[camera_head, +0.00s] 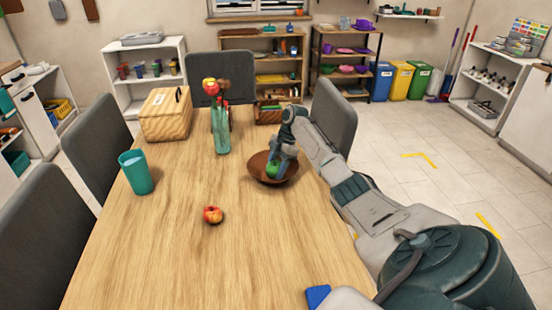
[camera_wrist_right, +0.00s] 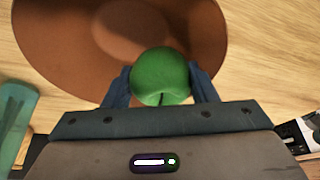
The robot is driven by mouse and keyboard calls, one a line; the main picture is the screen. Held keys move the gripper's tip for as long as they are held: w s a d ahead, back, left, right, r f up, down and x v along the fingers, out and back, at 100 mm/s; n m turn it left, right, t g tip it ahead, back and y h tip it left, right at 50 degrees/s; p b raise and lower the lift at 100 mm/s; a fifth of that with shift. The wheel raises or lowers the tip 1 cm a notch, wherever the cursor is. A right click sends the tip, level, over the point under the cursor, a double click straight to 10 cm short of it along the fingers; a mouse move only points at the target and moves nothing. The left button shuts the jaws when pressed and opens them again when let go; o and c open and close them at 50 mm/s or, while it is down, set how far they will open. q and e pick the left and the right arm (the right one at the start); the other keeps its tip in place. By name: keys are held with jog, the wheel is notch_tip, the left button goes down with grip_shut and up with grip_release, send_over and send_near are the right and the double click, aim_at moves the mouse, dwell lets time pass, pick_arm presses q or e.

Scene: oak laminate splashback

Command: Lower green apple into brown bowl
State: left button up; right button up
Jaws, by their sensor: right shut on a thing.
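The green apple (camera_head: 273,169) is held between the fingers of my right gripper (camera_head: 281,163), over the brown bowl (camera_head: 257,166). In the right wrist view the apple (camera_wrist_right: 160,77) sits between the two blue-grey fingers of the gripper (camera_wrist_right: 160,85), with the brown bowl (camera_wrist_right: 70,45) behind it. The apple overlaps the near part of the bowl in that view. I cannot tell whether it touches the bowl. My left gripper is not in view.
A teal cup (camera_head: 137,173) stands at the left. A green vase with flowers (camera_head: 220,130) and a woven box (camera_head: 166,115) stand behind. Grey chairs surround the table.

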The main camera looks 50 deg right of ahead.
jog(key=o, duration=1.1)
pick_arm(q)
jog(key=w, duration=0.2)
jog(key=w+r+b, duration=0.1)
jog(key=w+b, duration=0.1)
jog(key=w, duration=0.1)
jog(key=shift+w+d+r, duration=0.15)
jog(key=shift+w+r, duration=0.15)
pick_arm(e)
jog(key=v, duration=1.1)
